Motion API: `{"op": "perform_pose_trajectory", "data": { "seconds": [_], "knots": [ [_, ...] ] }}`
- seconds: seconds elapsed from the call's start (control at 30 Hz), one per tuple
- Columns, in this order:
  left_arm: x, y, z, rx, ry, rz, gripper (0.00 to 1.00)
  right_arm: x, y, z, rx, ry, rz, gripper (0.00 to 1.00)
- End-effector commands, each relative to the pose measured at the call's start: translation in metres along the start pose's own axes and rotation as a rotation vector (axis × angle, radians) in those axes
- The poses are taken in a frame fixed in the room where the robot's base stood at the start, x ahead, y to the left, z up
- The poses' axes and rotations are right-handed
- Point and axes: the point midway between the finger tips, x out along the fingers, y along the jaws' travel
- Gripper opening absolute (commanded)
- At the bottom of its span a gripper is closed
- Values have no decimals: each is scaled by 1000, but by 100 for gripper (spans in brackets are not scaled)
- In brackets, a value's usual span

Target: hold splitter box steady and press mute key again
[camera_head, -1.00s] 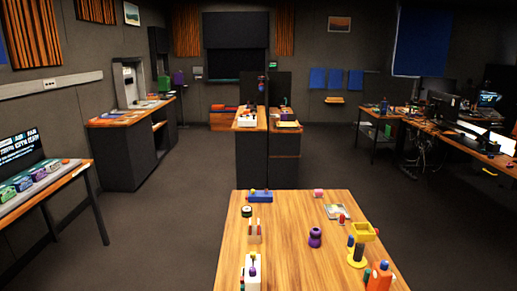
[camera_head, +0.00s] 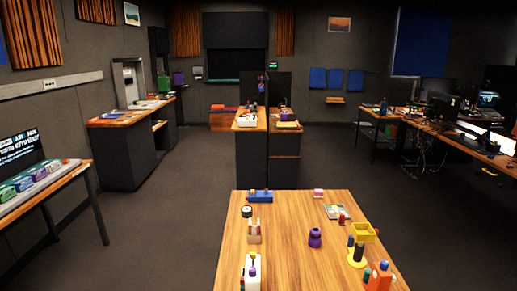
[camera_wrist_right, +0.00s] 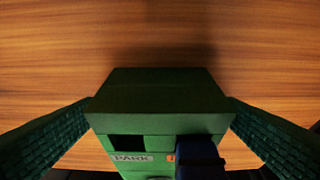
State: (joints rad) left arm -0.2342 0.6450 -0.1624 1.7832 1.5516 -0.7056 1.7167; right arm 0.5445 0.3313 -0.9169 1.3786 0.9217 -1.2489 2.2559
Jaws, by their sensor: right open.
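A green box (camera_wrist_right: 160,95) marked "PARK" fills the middle of the right wrist view, over a wood-grain surface. I take it for the splitter box, but cannot tell for sure. Its front has a dark square recess, and a dark blue block (camera_wrist_right: 200,160) stands before its right part. My right gripper (camera_wrist_right: 162,108) has its dark textured fingers on both sides of the box, open, close to its sides; I cannot tell whether they touch it. No mute key can be made out. Neither gripper shows in the head view. My left gripper is not seen.
In the head view a wooden table (camera_head: 285,215) in front holds a purple piece (camera_head: 315,237), a yellow tray (camera_head: 362,232) and a blue block (camera_head: 260,196). A desk (camera_head: 75,175) at left carries several coloured boxes (camera_head: 22,183). The dark floor between is open.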

Motion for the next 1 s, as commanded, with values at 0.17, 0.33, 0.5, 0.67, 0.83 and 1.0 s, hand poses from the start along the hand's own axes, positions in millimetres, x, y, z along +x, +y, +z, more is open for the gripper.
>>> {"op": "perform_pose_trajectory", "data": {
  "seconds": [0.17,0.33,0.5,0.67,0.83,1.0],
  "knots": [
    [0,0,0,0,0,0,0,-7,0,0,0,0,0,89],
    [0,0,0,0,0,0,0,-36,0,0,-2,0,3,89],
    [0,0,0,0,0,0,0,-73,1,0,0,0,3,89],
    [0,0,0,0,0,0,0,-101,0,0,0,-1,2,89],
    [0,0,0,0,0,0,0,-117,0,0,0,0,1,89],
    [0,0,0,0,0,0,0,-120,0,0,0,0,0,89]
  ]
}}
